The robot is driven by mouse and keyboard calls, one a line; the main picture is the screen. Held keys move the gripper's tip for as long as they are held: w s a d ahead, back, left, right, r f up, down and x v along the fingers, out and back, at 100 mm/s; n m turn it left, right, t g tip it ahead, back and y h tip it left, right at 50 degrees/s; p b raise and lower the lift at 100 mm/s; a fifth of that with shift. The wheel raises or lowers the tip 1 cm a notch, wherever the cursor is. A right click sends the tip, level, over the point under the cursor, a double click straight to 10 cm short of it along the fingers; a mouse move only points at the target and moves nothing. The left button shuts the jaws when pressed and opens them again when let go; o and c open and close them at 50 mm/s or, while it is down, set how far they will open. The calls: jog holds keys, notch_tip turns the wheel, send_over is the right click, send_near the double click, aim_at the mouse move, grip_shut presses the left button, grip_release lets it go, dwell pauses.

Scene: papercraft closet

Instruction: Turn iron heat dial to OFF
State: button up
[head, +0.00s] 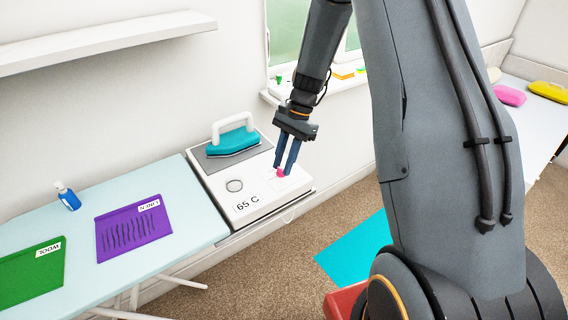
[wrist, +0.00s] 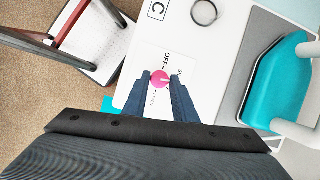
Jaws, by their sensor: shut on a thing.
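The heat dial is a small pink knob (head: 281,172) on the white top of the iron station (head: 240,205). In the wrist view the pink dial (wrist: 160,80) sits on a white label with the word OFF beside it; part of the label is hidden by a finger. My gripper (head: 284,170) reaches down from above and is shut on the dial, one finger on each side. The gripper also shows in the wrist view (wrist: 161,82). The teal iron (head: 232,144) with a white handle rests on the grey plate behind the dial.
A round ring (head: 234,186) lies on the station top. A shelf (head: 105,40) hangs above. My arm hides much of the right side.

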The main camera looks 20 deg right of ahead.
jog(key=n, duration=0.2)
jog(key=n+g+h+b, duration=0.1)
jog(key=n, duration=0.1)
jog(key=shift+w+a+n, duration=0.2)
jog(key=shift+n, duration=0.2)
jog(key=n, duration=0.1)
jog(key=n+g+h, duration=0.1)
jog(key=n, duration=0.1)
jog(key=shift+w+a+n, duration=0.1)
jog(key=shift+a+n, duration=0.05)
jog(key=shift+n, duration=0.15)
jog(key=n+h, duration=0.2)
jog(key=n, duration=0.2)
jog(key=shift+a+b, duration=0.2)
jog(key=shift+b, duration=0.2)
jog(key=shift+a+n+h, duration=0.1)
jog(key=shift+n+h, duration=0.5)
jog(key=shift+n, duration=1.1)
jog(key=o, duration=1)
jog(key=shift+o, duration=0.2)
jog(key=b+v, duration=0.2)
jog(key=v, duration=0.5)
jog(key=shift+r, duration=0.4)
